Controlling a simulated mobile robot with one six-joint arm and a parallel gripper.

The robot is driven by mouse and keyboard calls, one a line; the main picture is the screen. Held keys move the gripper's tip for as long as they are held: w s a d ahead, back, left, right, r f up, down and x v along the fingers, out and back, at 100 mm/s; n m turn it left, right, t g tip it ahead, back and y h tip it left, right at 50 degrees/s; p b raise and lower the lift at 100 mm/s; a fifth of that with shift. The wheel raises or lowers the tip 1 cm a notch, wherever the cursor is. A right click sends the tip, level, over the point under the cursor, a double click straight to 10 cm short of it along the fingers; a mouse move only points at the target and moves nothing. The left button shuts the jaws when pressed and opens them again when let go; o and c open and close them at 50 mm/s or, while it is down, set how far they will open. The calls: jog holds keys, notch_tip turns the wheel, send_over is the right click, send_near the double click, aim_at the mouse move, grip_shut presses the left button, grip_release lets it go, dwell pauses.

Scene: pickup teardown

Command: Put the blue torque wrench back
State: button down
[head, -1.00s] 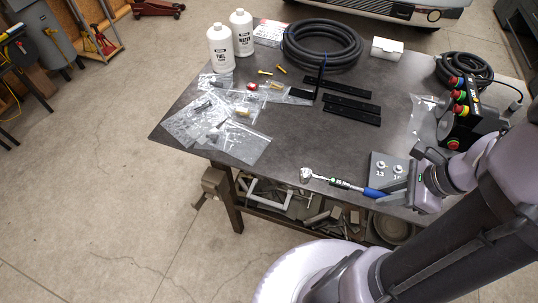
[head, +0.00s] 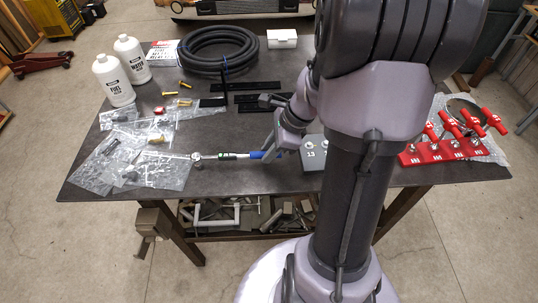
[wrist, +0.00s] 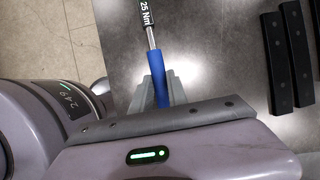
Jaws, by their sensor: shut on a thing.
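The torque wrench has a blue handle (head: 257,154), a chrome shaft and head, and a green and black band. In the head view it lies crosswise over the front-left part of the table, head to the left beside the plastic bags. My gripper (head: 277,150) is shut on the blue handle. In the wrist view the grey fingers of my gripper (wrist: 158,92) clasp the blue handle (wrist: 156,68), and the shaft above it reads "25 Nm". I cannot tell how far the wrench is above the table.
A grey block marked 13 (head: 312,148) sits right of my gripper, partly hidden by my arm. A red rack (head: 443,152) with several red-handled tools stands at the table's right. Flat black bars (head: 258,86), a coiled hose (head: 215,50), white bottles (head: 113,80) and bags (head: 160,172) lie around.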

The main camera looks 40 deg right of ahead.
jog(key=shift+f, duration=0.35)
jog(key=c, duration=1.3)
grip_release()
